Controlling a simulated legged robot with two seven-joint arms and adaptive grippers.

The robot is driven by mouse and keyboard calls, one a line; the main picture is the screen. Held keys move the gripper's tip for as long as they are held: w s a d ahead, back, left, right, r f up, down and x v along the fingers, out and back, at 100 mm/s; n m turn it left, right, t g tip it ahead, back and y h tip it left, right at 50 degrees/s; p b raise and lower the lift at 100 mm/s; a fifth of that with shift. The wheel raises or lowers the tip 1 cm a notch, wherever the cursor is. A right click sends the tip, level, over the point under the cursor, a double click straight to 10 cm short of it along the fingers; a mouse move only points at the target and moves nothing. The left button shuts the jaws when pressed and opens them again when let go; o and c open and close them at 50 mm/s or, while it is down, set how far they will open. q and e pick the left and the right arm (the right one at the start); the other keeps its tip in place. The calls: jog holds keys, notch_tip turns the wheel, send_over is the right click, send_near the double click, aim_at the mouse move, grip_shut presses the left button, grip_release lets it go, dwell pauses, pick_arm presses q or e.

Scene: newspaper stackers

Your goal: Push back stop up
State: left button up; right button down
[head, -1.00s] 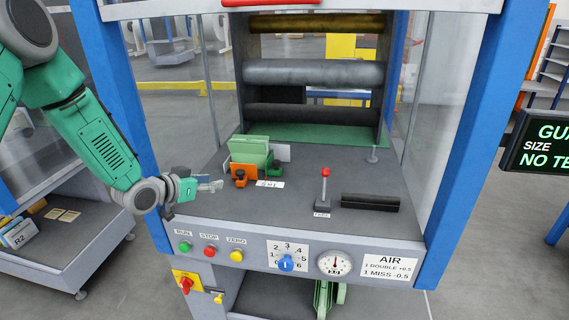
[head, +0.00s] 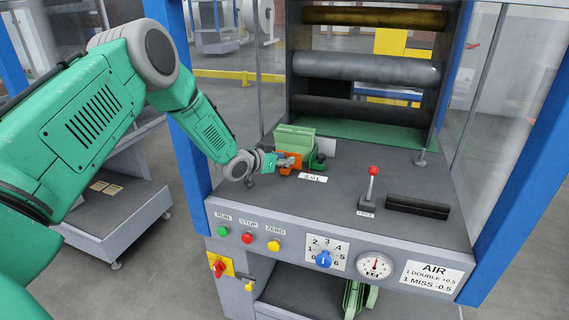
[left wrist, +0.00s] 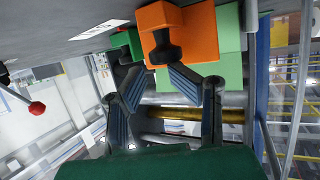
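A low stop assembly stands on the grey machine table: pale green upright plates (head: 294,137) with an orange block (head: 292,168) in front and a dark green piece (head: 317,160) at its right. My left gripper (head: 286,161) is at the orange block, reaching in from the left. In the left wrist view the orange block (left wrist: 192,32) carries a black knob (left wrist: 165,48). My open left fingers (left wrist: 152,76) are spread with the knob ahead between them; contact cannot be told. Which piece is the back stop is not labelled legibly. My right gripper is not in view.
A white label (head: 313,178) lies in front of the assembly. A red-knobbed lever (head: 372,185) and black bar (head: 418,207) stand to the right. Rollers (head: 366,68) cross the back. Blue posts (head: 190,110) flank the table. Buttons, a dial and a gauge (head: 375,265) line the front panel.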

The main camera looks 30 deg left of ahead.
pick_arm(q)
jog(key=shift+s+a+f, duration=0.25)
jog(key=shift+a+f, duration=0.2)
jog(key=shift+f, duration=0.15)
jog(key=shift+s+a+f, duration=0.2)
jog(key=shift+a+f, duration=0.25)
jog(key=shift+f, duration=0.15)
jog(key=shift+w+d+r, duration=0.15)
jog(key=shift+d+r, duration=0.05)
jog(key=shift+d, duration=0.4)
grip_shut()
jog(key=shift+d+r, duration=0.1)
jog(key=shift+d, duration=0.1)
jog(key=shift+w+d, duration=0.1)
jog(key=shift+w, duration=0.05)
grip_release()
jog(key=shift+a, duration=0.35)
jog(key=shift+r, duration=0.1)
jog(key=v, duration=1.2)
jog(key=shift+w, duration=0.1)
